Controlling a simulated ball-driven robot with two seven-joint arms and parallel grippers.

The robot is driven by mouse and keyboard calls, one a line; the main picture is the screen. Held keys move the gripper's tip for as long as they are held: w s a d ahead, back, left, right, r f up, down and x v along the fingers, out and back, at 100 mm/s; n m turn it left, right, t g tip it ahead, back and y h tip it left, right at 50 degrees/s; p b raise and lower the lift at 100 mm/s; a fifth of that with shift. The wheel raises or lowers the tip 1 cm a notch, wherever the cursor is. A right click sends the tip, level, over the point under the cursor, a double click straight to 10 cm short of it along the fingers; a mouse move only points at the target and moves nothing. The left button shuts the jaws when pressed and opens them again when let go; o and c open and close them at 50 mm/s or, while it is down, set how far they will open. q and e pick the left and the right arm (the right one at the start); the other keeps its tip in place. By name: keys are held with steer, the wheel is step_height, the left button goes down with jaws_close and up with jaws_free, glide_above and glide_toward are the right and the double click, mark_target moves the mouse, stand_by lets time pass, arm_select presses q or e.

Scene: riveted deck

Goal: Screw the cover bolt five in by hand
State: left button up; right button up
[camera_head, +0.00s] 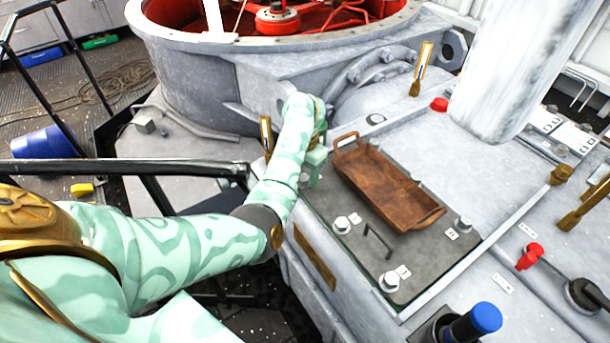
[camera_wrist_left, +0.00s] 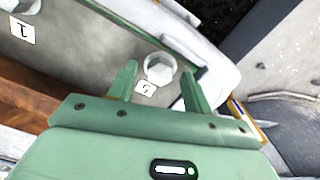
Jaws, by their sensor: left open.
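The grey cover plate (camera_head: 330,262) lies on the machine housing, with several hex-headed bolts and numbered labels. Cover bolt five (camera_wrist_left: 160,67), a pale hex head beside its label 5 (camera_wrist_left: 146,87), shows in the left wrist view near the cover's edge. In the head view my gripper hides it. My left gripper (camera_head: 313,172) is over the cover's far left corner. Its fingers (camera_wrist_left: 157,71) are open, one on each side of the bolt head in the picture. I cannot tell whether they touch it. My right gripper is not in view.
A brown wooden tray (camera_head: 385,186) lies on the cover, close to my left gripper. A dark handle (camera_head: 378,240) and other bolts (camera_head: 341,225) stand up from the cover. A black railing (camera_head: 120,167) runs beside my left arm. A thick pale column (camera_head: 515,70) rises behind.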

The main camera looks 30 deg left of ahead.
arm_select(q)
steer(key=shift+f, duration=0.1)
steer(key=c, duration=1)
steer(key=shift+m, duration=0.3)
steer(key=shift+f+m+b, duration=0.1)
steer(key=shift+m+b, duration=0.35)
steer(key=shift+m, duration=0.35)
steer(key=m, duration=0.2)
steer(key=shift+m, duration=0.3)
steer(key=m, duration=0.3)
steer(key=shift+m, duration=2.6)
